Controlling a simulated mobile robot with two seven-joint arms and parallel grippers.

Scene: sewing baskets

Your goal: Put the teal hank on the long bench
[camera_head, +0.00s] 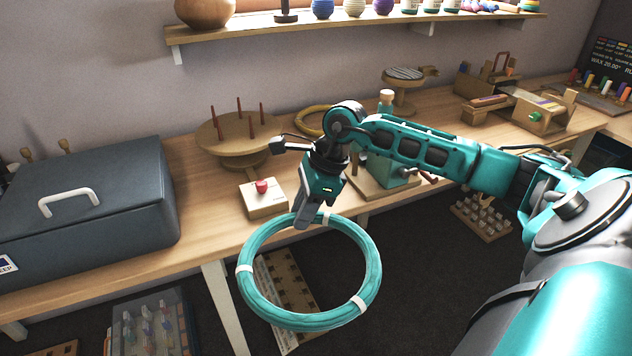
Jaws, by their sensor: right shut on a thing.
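The teal hank (366,258) is a ring of teal strands with several white ties. It hangs tilted in front of the long bench (195,232), past its front edge and over the floor. The long bench is a light wooden top that runs along the wall. My left gripper is not in view.
A dark lidded box (120,195) fills the bench's left end. A round stand with pegs (235,140), a small block with a red knob (263,198) and a yellow ring (311,121) stand mid-bench. Wooden tools (540,112) stand further right. A shelf (350,27) hangs above.

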